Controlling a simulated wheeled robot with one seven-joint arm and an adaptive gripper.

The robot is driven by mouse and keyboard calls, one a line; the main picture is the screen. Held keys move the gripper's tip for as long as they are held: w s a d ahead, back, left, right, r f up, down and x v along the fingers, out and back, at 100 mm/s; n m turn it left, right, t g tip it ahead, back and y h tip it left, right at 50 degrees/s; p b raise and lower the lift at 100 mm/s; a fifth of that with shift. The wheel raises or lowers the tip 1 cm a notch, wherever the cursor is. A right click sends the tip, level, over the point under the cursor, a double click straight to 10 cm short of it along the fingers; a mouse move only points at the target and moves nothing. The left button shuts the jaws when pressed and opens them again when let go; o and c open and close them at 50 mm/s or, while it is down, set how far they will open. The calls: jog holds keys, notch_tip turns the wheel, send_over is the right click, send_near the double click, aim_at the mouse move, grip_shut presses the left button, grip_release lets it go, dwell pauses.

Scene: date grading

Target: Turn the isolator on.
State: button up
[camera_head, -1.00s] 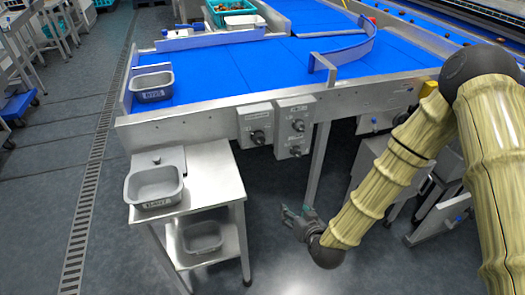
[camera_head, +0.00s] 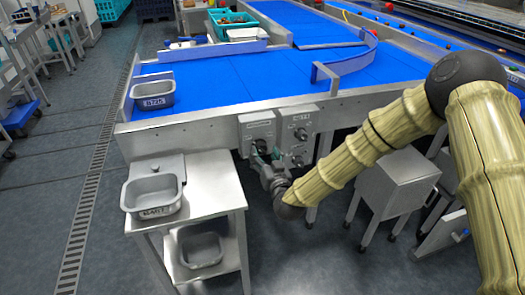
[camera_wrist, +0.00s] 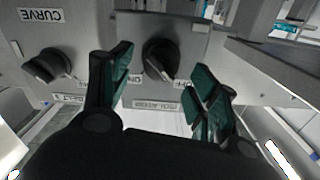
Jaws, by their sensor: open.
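The isolator is a dark rotary knob (camera_wrist: 160,58) on a grey box (camera_head: 257,127) fixed to the front of the conveyor frame. In the wrist view a label reading ISOLATOR (camera_wrist: 152,105) lies beside the knob. My gripper (camera_head: 266,156) is at the front of this box. In the wrist view its two green-padded fingers (camera_wrist: 162,68) are spread open, one on each side of the knob. I cannot tell whether a finger touches it. In the head view my gripper partly hides the box's lower part.
A second control box (camera_head: 300,130) with knobs sits just right; one knob (camera_wrist: 47,65) is near the CURVE label in the wrist view. A steel side table (camera_head: 210,185) with a grey tub (camera_head: 152,213) stands to the left. The blue belt (camera_head: 230,75) lies above.

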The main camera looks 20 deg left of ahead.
jog(key=shift+x, duration=1.4)
jog(key=c, duration=1)
